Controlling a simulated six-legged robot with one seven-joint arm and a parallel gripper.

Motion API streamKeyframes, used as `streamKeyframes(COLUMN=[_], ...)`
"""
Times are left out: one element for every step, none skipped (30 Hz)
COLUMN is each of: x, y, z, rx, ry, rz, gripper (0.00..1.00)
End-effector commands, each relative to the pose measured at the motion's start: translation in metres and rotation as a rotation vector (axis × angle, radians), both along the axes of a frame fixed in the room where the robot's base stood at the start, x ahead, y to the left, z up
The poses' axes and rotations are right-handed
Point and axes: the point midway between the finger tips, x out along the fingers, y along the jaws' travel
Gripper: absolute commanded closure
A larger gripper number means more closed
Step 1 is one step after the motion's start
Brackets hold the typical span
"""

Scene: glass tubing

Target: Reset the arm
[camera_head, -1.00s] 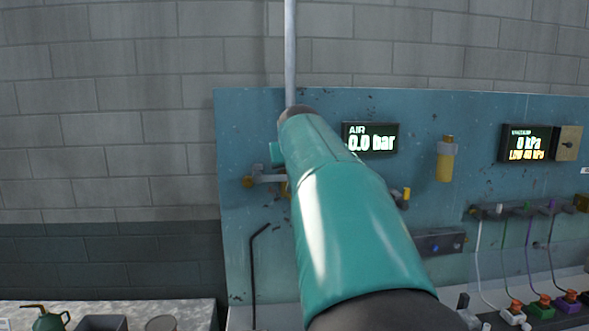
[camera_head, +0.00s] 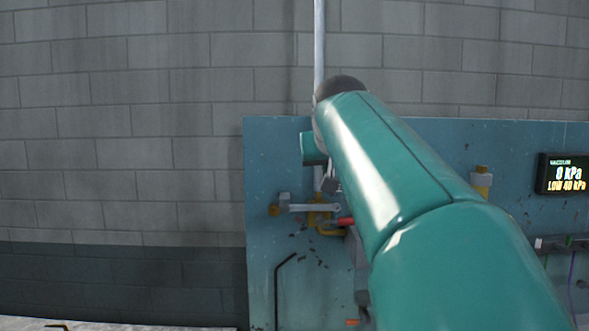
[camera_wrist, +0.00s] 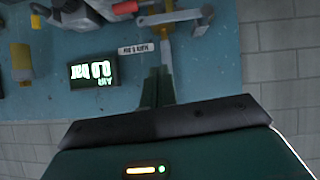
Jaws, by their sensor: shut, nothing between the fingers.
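My teal arm (camera_head: 400,170) reaches up and forward across the head view, its far end in front of the blue wall panel's upper left. The fingers of my gripper (camera_wrist: 157,76) show in the wrist view as two dark green fingers side by side, shut and empty. They appear in front of the blue panel, near a pipe valve (camera_wrist: 176,17). In the head view the arm hides the fingers.
The blue panel (camera_head: 262,210) carries a grey valve lever (camera_head: 312,207), a yellow-bodied fitting (camera_head: 481,183) and a vacuum display (camera_head: 563,173). The air display (camera_wrist: 95,73) reads 0.0 bar, upside down. A vertical pipe (camera_head: 319,45) runs up the wall. Bare wall lies left.

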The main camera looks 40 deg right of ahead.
Motion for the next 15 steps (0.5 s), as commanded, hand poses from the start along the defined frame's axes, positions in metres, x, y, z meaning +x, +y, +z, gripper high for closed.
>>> streamKeyframes(x=[-0.0001,0.0001,0.0002,0.0003,0.0004,0.0008,0.0009,0.0009,0.0009,0.0010,0.0009,0.0010,0.0012,0.0014,0.0020], y=[-0.0003,-0.0004,-0.0005,-0.0006,-0.0007,-0.0010,-0.0011,-0.0011,-0.0011,-0.0011,-0.0011,-0.0006,0.0007,0.0032,0.0087], z=[0.0002,0.0002,0.0001,0.0001,0.0000,0.0001,0.0001,0.0001,0.0001,0.0002,0.0001,-0.0003,-0.0014,-0.0035,-0.0089], rx=[0.000,-0.001,0.000,0.000,0.000,0.000,0.000,0.000,0.000,0.000,0.000,0.000,0.001,0.005,0.012], ry=[0.000,-0.001,-0.001,-0.001,-0.001,-0.001,-0.001,-0.001,-0.001,-0.001,-0.001,0.000,0.001,0.002,0.008], rz=[0.000,0.000,0.000,0.000,0.000,0.000,0.000,0.000,0.000,0.000,0.000,0.001,0.003,0.009,0.019], gripper=[1.00,1.00,1.00,1.00,1.00,1.00,1.00,1.00,1.00,1.00,1.00,1.00,1.00,1.00,1.00])
